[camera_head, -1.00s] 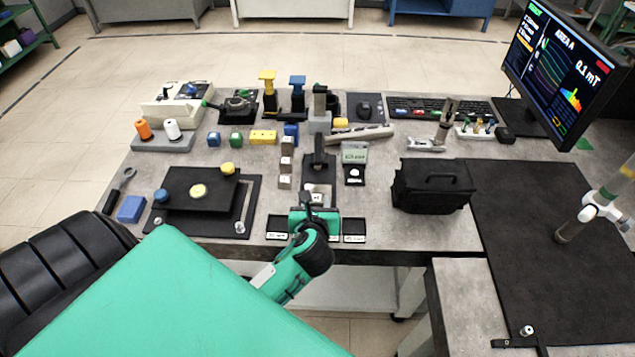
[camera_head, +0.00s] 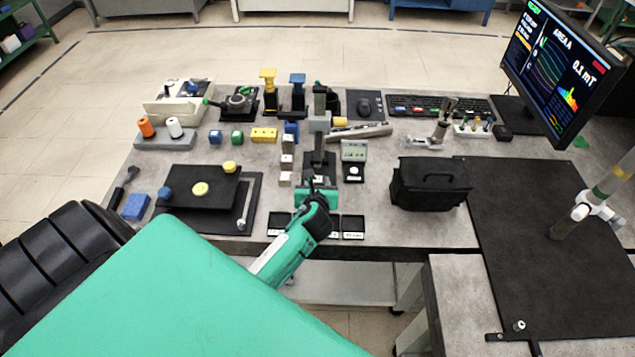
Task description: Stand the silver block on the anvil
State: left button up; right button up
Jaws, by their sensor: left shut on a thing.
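My left gripper (camera_head: 318,186) reaches in from the lower left and is shut at the front of the black gauge stand (camera_head: 319,160). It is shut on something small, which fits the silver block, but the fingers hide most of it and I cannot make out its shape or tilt. The stand has a grey head (camera_head: 319,124) on a dark column. The anvil at the stand's foot is too small and too covered by the gripper to see clearly. My right gripper is out of view.
Small grey blocks (camera_head: 286,162) stand in a row left of the gauge stand. A small readout (camera_head: 354,150) is at its right. Black trays (camera_head: 353,226) lie at the front edge. A black case (camera_head: 431,184) stands to the right, a black plate (camera_head: 201,187) to the left.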

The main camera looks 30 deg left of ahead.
pick_arm(q)
jog(key=o, duration=1.2)
jog(key=shift+f, duration=0.1)
jog(key=b+v, duration=0.1)
jog(key=v, duration=1.1)
jog(key=shift+s, duration=0.1)
